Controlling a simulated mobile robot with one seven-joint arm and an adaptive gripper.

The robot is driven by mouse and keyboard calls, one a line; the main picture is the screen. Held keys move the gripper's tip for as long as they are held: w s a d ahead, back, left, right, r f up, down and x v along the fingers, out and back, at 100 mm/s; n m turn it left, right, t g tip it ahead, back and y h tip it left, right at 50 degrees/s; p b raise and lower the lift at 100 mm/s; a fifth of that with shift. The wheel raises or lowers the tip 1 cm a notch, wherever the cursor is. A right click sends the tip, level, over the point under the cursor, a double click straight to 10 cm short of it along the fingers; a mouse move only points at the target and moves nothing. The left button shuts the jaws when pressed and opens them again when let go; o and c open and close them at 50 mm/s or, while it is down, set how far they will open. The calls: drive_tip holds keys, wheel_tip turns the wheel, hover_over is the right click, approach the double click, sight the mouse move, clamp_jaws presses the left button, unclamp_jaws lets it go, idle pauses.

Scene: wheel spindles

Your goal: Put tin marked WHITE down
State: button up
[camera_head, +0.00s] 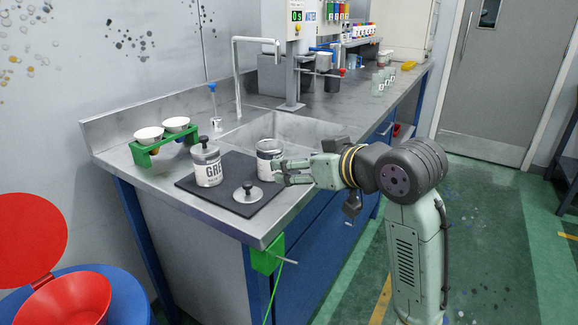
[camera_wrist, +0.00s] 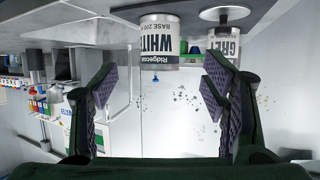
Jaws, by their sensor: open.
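The tin marked WHITE (camera_head: 268,160) stands upright at the back right of a dark mat (camera_head: 228,211) on the steel bench. In the upside-down wrist view, its label WHITE (camera_wrist: 158,42) faces me. My gripper (camera_head: 284,173) is open and empty just to the right of the tin in the head view. In the wrist view, the fingers (camera_wrist: 158,80) are spread wide and the tin is beyond their tips, with no visible contact. The fingertips partly overlap the tin in the head view.
A tin marked GREY (camera_head: 207,168) stands left on the mat, and a round knobbed lid (camera_head: 248,193) lies in front. A green rack (camera_head: 150,152) with white cups is behind left. A sink (camera_head: 285,130) lies behind the mat, with a tall tap (camera_head: 237,75).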

drive_tip(key=shift+s+d+r, duration=0.15)
drive_tip(key=shift+s+d, duration=0.05)
drive_tip(key=shift+s, duration=0.15)
